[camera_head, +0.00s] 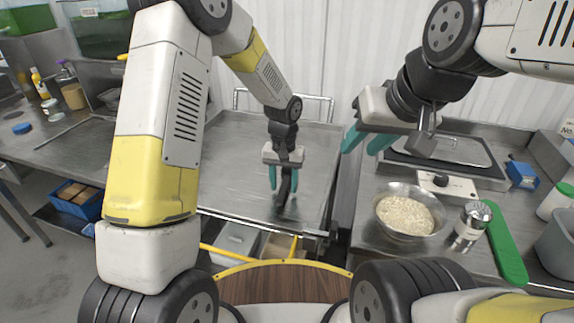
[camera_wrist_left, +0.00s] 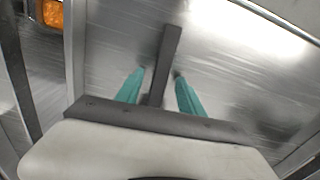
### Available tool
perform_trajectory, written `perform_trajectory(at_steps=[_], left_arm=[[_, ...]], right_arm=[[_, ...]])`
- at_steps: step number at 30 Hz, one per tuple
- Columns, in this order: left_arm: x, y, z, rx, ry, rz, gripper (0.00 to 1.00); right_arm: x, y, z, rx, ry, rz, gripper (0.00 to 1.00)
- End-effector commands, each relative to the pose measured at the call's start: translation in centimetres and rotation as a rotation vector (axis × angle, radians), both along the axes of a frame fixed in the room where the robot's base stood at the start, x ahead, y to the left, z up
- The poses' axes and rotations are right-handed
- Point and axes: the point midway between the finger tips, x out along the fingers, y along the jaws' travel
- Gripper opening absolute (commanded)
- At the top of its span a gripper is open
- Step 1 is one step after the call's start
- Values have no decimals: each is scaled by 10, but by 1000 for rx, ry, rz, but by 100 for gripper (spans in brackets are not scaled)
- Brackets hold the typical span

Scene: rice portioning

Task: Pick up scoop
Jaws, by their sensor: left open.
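A dark grey, narrow bar-shaped piece, probably the scoop's handle, shows in the left wrist view (camera_wrist_left: 171,48). It also shows as a dark upright piece in the head view (camera_head: 284,190), over the metal table. My left gripper (camera_head: 283,180) is open and points down, with its teal fingers on either side of this dark piece. In the left wrist view a gap shows beside the right finger. The scoop's bowl cannot be made out. My right gripper (camera_head: 367,143) hangs empty above the right counter, its teal fingers apart.
A metal bowl of rice (camera_head: 405,212), a shaker (camera_head: 471,226) and a green strip (camera_head: 505,243) are on the right counter. A scale (camera_head: 446,186) and a blue box (camera_head: 522,175) stand behind. The middle metal table (camera_head: 235,185) is mostly clear.

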Motion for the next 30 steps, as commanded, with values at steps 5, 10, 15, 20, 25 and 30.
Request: perform_trajectory(at_steps=[5,10,15,20,25,30], left_arm=[[0,0,0,0,0,0,45],[0,0,0,0,0,0,12],[0,0,0,0,0,0,0],[0,0,0,0,-1,0,0],[0,0,4,0,-1,0,0],[1,0,19,-1,-4,0,0]], right_arm=[[0,0,0,0,0,0,36],[0,0,0,0,0,0,36],[0,0,0,0,0,0,36],[0,0,0,0,0,0,36],[0,0,0,0,0,0,36],[0,0,0,0,0,0,36]])
